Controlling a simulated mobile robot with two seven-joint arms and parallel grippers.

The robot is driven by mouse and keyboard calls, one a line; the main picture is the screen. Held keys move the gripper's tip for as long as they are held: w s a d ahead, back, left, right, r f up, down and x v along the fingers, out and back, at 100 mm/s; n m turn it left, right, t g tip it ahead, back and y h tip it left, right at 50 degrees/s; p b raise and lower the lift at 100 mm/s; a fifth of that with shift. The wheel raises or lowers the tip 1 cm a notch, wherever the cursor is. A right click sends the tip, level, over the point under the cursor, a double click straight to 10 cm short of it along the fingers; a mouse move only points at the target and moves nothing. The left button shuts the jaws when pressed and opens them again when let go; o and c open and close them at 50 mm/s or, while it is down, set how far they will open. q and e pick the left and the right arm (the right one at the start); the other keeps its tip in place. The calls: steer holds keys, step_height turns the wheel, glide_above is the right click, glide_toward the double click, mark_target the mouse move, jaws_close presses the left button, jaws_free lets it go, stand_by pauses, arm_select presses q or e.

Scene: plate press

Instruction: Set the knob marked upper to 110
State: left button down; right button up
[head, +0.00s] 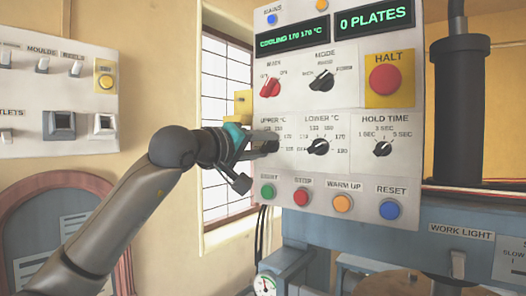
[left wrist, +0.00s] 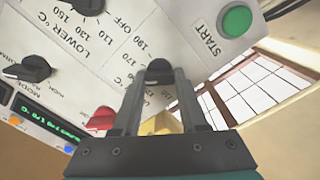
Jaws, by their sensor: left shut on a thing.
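The knob marked upper (head: 271,146) is on the white control panel (head: 350,185), at its left edge under the red switch. It is black and partly hidden by my left gripper (head: 258,147). In the left wrist view, the black knob (left wrist: 159,68) sits between the two fingertips of the left gripper (left wrist: 158,78), which is shut on it. The fingers and the view cover part of its scale, so I cannot tell its setting. The green display (head: 291,37) reads "COOLING 170 170 °C". My right gripper is not in view.
The lower knob (head: 318,147) is close on the right, with the hold time knob (head: 383,149) beyond it. A row of buttons, with green start (head: 268,191) at its left, runs below. The red halt button (head: 385,79) is at upper right. A barred window (head: 225,130) is behind my arm.

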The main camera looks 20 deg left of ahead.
arm_select(q)
steer(key=n+b, duration=0.1)
steer(key=n, duration=0.3)
steer(key=shift+f+n+b, duration=0.15)
steer(key=shift+n+b, duration=0.25)
steer(key=n+b, duration=0.2)
steer(key=n, duration=0.3)
steer(key=n+b, duration=0.1)
steer(key=n, duration=0.4)
steer(key=shift+f, duration=0.1)
steer(key=n+b, duration=0.1)
steer(key=n, duration=0.3)
steer(key=shift+n, duration=0.3)
steer(key=shift+c, duration=2.2)
jaws_free()
